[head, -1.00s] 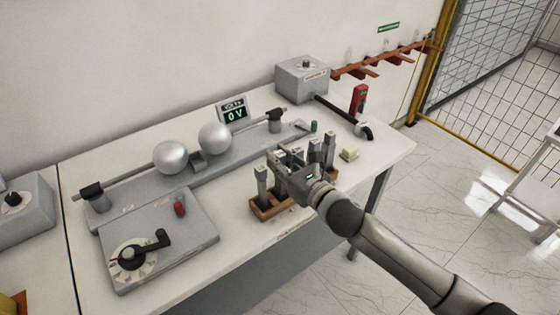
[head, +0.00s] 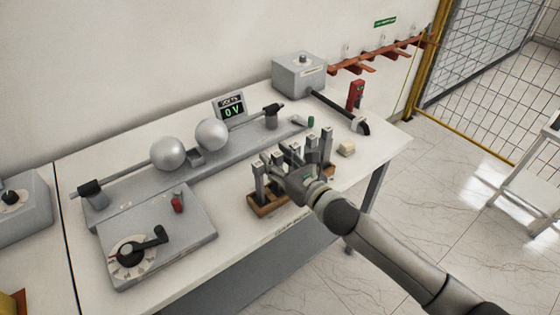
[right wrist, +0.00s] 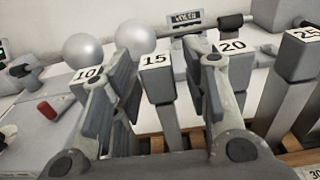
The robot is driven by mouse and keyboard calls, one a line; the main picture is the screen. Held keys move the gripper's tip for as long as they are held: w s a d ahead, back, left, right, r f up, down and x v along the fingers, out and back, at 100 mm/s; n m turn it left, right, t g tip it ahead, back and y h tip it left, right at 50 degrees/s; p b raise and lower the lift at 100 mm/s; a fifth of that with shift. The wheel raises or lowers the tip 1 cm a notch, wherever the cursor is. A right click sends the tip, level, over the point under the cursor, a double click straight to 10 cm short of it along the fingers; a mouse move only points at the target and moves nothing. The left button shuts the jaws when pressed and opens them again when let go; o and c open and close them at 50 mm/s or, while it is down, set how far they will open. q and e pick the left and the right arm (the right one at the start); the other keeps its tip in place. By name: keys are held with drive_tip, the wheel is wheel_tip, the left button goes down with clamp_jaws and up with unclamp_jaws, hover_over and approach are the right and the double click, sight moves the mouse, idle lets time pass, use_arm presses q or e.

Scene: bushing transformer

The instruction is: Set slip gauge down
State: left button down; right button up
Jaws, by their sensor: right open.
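Several grey slip gauges with numbered white tops stand upright in a wooden rack (head: 262,209) at the table's front edge. In the right wrist view, the gauge marked 15 (right wrist: 157,82) stands between the two fingers of my right gripper (right wrist: 160,80), with gaps visible beside it. The gauge marked 10 (right wrist: 87,76) is partly hidden by the left finger, and the one marked 20 (right wrist: 236,65) is partly behind the right finger. The gauge marked 25 (right wrist: 296,65) is farther right. In the head view my right gripper (head: 283,168) hides part of the rack. My left gripper is out of view.
Two metal spheres (head: 211,134) on a long grey base stand behind the rack. A grey control box with a dial (head: 132,252) is at left, and a voltmeter (head: 231,110) reads 0 V. A small pale block (head: 346,149) lies right of the rack.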

drive_tip(key=shift+r, duration=0.15)
drive_tip(key=shift+s+d, duration=0.3)
drive_tip(key=shift+s, duration=0.05)
drive_tip(key=b+v, duration=0.2)
drive_tip(key=v, duration=0.9)
